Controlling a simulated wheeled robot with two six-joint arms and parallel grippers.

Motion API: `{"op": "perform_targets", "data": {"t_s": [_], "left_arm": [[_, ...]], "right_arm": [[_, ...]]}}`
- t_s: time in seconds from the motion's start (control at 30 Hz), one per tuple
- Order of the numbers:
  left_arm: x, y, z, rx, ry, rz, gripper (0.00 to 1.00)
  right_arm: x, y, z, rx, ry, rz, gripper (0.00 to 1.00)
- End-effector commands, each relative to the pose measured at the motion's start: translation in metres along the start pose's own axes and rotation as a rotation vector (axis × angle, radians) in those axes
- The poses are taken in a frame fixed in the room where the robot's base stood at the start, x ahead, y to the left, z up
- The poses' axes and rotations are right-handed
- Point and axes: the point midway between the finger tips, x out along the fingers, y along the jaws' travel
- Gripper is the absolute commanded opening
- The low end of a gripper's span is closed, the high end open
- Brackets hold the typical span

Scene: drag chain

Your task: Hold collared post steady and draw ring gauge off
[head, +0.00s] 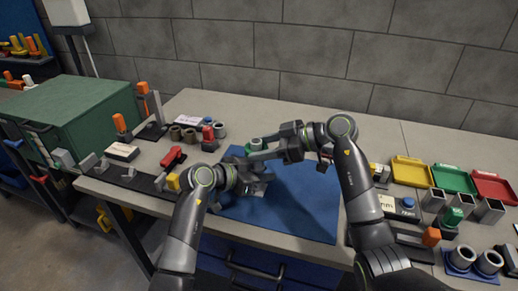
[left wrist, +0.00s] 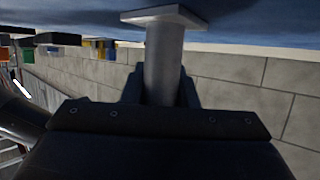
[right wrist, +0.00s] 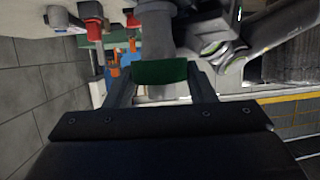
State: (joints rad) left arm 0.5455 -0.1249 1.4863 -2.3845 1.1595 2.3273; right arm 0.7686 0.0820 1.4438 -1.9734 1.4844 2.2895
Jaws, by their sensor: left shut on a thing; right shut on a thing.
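The grey collared post (left wrist: 163,65) stands between the fingers of my left gripper (left wrist: 160,92); its square flange (left wrist: 165,16) touches or nearly touches the blue surface. In the head view my left gripper (head: 262,180) is low over the blue mat, shut on the post, which it mostly hides. My right gripper (head: 256,154) is shut on the green ring gauge (head: 248,148), just above and behind the left one. In the right wrist view the green ring gauge (right wrist: 160,72) sits between both fingers.
The blue mat (head: 300,205) is clear to the right of my grippers. Yellow, green and red trays (head: 412,172) lie at right. A green cabinet (head: 75,115) stands left.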

Motion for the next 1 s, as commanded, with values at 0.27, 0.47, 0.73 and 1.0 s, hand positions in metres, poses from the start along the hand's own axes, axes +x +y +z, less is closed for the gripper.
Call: {"op": "perform_targets", "data": {"t_s": [0.27,0.47,0.73,1.0], "left_arm": [[0.0,0.0,0.0,-0.001,0.0,0.0,0.0],[0.0,0.0,0.0,-0.001,-0.001,0.0,0.0],[0.0,0.0,0.0,-0.001,-0.001,0.0,0.0],[0.0,0.0,0.0,-0.001,-0.001,0.0,0.35]], "right_arm": [[-0.016,0.001,-0.04,-0.008,0.001,0.002,0.25],[-0.031,0.001,-0.074,-0.005,0.001,0.002,0.25],[-0.038,0.0,-0.092,-0.002,0.0,0.0,0.25],[-0.038,0.0,-0.092,-0.001,0.0,0.0,0.25]]}}
